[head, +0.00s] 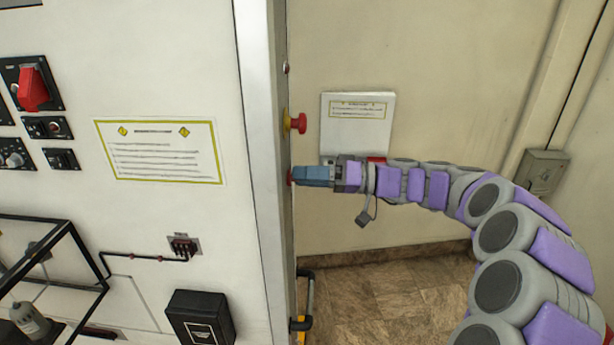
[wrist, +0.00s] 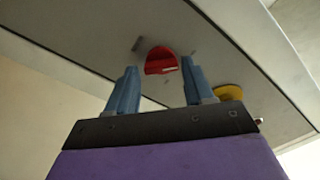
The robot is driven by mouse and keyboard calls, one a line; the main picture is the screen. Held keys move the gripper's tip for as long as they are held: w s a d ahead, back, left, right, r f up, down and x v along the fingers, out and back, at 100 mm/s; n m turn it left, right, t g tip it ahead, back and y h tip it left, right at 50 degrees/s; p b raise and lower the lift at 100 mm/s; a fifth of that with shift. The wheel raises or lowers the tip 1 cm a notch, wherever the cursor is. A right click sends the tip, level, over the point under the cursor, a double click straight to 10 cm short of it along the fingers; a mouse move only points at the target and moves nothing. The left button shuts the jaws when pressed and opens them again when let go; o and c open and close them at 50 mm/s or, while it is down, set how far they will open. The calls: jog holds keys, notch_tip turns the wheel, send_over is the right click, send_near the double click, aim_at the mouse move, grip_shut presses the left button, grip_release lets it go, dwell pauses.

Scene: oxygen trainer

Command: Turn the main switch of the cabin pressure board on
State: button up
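A red knob (wrist: 161,61) on the side face of the white cabinet lies between the fingertips of my gripper (wrist: 158,72) in the wrist view. The fingers are blue and stand apart on either side of it, with gaps visible. In the head view my gripper (head: 312,176) points left at the cabinet's side, and only a sliver of the red knob (head: 290,178) shows at its tip. I cannot tell whether the fingers touch it. No readable label confirms it as the main switch.
A red mushroom button (head: 299,123) on a yellow base sits just above on the same side face. The cabinet front (head: 180,60) carries a large red switch (head: 33,90), a notice (head: 160,151) and a black box (head: 200,318). A beige wall stands behind my arm.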

jog(key=shift+s, duration=0.1)
jog(key=c, duration=0.8)
jog(key=shift+o, duration=0.2)
jog(key=shift+m+p, duration=0.3)
jog(key=m+p, duration=1.6)
jog(key=m, duration=0.1)
jog(key=shift+f, duration=0.35)
jog(key=shift+f+m+p, duration=0.1)
jog(key=shift+m+p, duration=0.2)
jog(key=shift+p, duration=0.05)
